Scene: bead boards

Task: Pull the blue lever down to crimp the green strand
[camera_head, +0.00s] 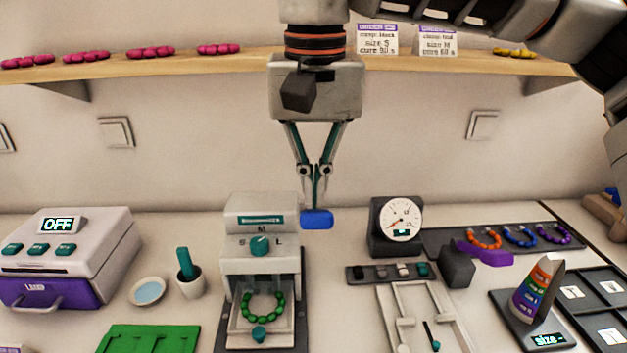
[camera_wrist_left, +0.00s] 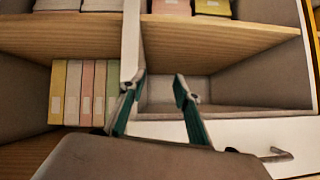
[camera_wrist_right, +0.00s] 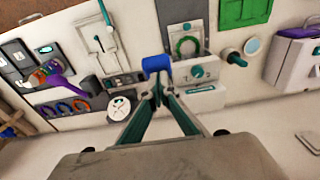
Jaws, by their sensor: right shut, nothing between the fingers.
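The blue lever (camera_head: 317,219) stands at the right side of the white crimp machine (camera_head: 262,262), near its top. The green strand (camera_head: 262,306) lies curved in the machine's open bay. My right gripper (camera_head: 316,203) points down with its fingers closed together, its tips at the top of the lever. In the right wrist view the lever (camera_wrist_right: 157,65) is just beyond the fingertips (camera_wrist_right: 158,88); I cannot tell whether they touch. The strand (camera_wrist_right: 188,46) also shows there. My left gripper (camera_wrist_left: 155,88) is open and empty before a shelf unit, away from the machine.
A dial gauge (camera_head: 402,219) stands right of the machine. A small cup (camera_head: 190,284) with a teal-handled tool and a dish (camera_head: 148,291) stand to its left, near a white and purple LED box (camera_head: 65,255). A wooden shelf (camera_head: 200,66) runs above.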

